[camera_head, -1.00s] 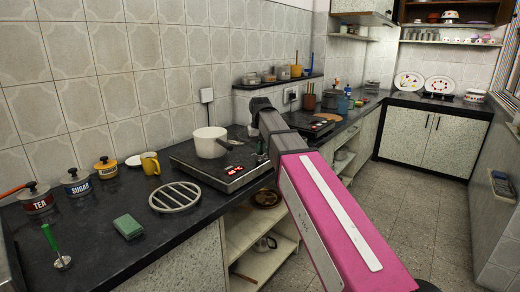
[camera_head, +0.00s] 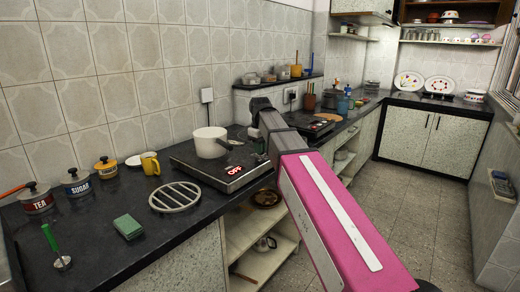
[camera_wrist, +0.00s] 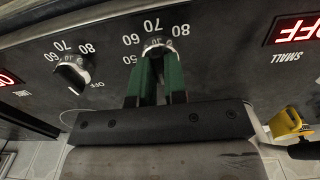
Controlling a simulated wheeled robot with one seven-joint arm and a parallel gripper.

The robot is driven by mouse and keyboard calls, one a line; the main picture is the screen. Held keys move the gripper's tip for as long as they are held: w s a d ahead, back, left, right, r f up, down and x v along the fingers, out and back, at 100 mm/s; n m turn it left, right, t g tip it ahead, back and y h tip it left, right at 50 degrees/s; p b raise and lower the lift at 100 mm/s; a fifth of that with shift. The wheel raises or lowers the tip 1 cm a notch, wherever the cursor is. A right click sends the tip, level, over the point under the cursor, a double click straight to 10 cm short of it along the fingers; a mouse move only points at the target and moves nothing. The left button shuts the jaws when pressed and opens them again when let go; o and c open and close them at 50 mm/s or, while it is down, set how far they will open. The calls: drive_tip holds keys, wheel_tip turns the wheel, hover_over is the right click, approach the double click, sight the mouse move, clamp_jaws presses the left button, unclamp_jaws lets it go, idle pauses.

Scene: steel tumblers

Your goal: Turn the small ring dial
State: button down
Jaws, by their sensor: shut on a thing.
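The black hob (camera_head: 190,166) stands on the counter with a white pot (camera_head: 210,142) on it. In the wrist view its panel carries two dials with temperature numbers. My gripper (camera_wrist: 160,72) has its green fingers closed around one dial (camera_wrist: 155,44), the one nearer the red OFF display (camera_wrist: 296,29) marked SMALL. The fingers hide much of that dial and its pointer. The other dial (camera_wrist: 72,75) is free, to the left, beside an OFF mark. In the head view my arm hides the gripper and both dials.
A second red display (camera_wrist: 8,80) is cut off at the wrist view's left edge. A round metal trivet (camera_head: 175,196), green sponge (camera_head: 128,226), yellow mug (camera_head: 151,163) and canisters (camera_head: 77,183) stand left of the hob. Open shelves lie below the counter.

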idle(0.5)
drive_tip(key=c, duration=1.2)
unclamp_jaws()
drive_tip(key=shift+o, duration=0.2)
wheel_tip(320, 180, up, 11)
drive_tip(key=shift+f, duration=0.1)
